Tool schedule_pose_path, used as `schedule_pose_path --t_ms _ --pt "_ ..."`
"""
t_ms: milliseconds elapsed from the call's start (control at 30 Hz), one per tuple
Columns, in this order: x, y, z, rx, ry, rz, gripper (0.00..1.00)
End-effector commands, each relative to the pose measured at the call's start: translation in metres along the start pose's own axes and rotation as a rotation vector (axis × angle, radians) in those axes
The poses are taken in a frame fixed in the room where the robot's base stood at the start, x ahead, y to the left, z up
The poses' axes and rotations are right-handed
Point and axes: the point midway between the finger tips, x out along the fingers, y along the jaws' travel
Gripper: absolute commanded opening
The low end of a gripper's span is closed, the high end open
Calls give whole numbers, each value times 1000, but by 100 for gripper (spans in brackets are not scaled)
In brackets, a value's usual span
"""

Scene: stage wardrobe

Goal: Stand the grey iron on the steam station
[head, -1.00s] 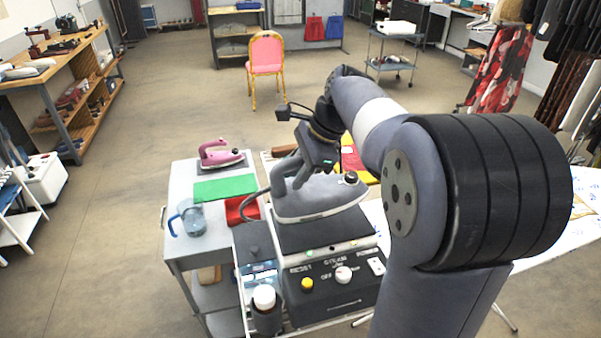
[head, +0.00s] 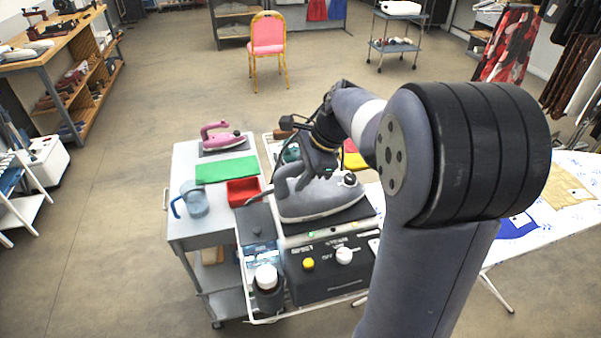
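The grey iron (head: 318,202) is over the dark top plate of the steam station (head: 330,272), roughly level, its sole close to the plate. I cannot tell whether the sole touches it. My gripper (head: 318,168) reaches down from above and is shut on the iron's handle; the fingertips are partly hidden by the handle and my wrist. The station has a yellow button, a white knob and a small green light on its front.
A grey cart (head: 181,226) at the left holds a pink iron (head: 222,138), a green cloth (head: 226,170), a blue jug (head: 194,200) and a red tray (head: 243,191). A white-capped bottle (head: 266,278) stands at the station's left. An ironing board (head: 540,225) is at the right.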

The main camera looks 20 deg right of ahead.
Motion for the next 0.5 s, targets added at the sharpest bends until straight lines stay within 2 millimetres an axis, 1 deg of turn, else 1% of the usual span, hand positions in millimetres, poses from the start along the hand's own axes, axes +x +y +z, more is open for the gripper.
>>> schedule_pose_path --t_ms 33,200,267,500 --pt "0 0 0 0 0 1 29" --pt "0 0 0 0 0 1 43" --pt "0 0 0 0 0 1 47" --pt "-1 0 0 0 0 1 47"
